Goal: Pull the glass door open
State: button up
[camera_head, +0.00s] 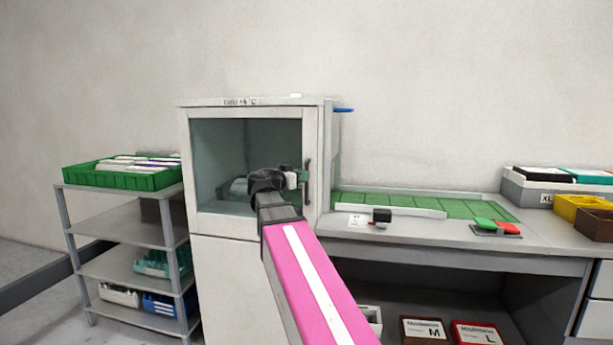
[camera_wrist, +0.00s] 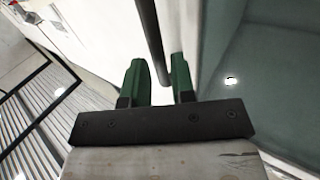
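The glass door (camera_head: 218,150) is on the upper part of a white cabinet and looks shut. Its dark vertical handle (camera_head: 307,168) is at the door's right edge. My gripper (camera_head: 303,178) is at this handle in the head view, partly hidden by my wrist. In the wrist view, the two green fingers of my gripper (camera_wrist: 159,80) stand apart. The dark handle bar (camera_wrist: 150,35) runs down into the gap between them, and some room shows beside it. I cannot tell how deep the bar sits between the fingers.
A grey shelf rack (camera_head: 140,232) with a green tray (camera_head: 120,182) stands left of the cabinet. A workbench (camera_head: 440,235) with a green-celled tray (camera_head: 480,208) is on the right. A pale object is inside the cabinet behind the glass.

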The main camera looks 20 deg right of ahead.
jog(key=shift+x, duration=1.35)
grip_shut()
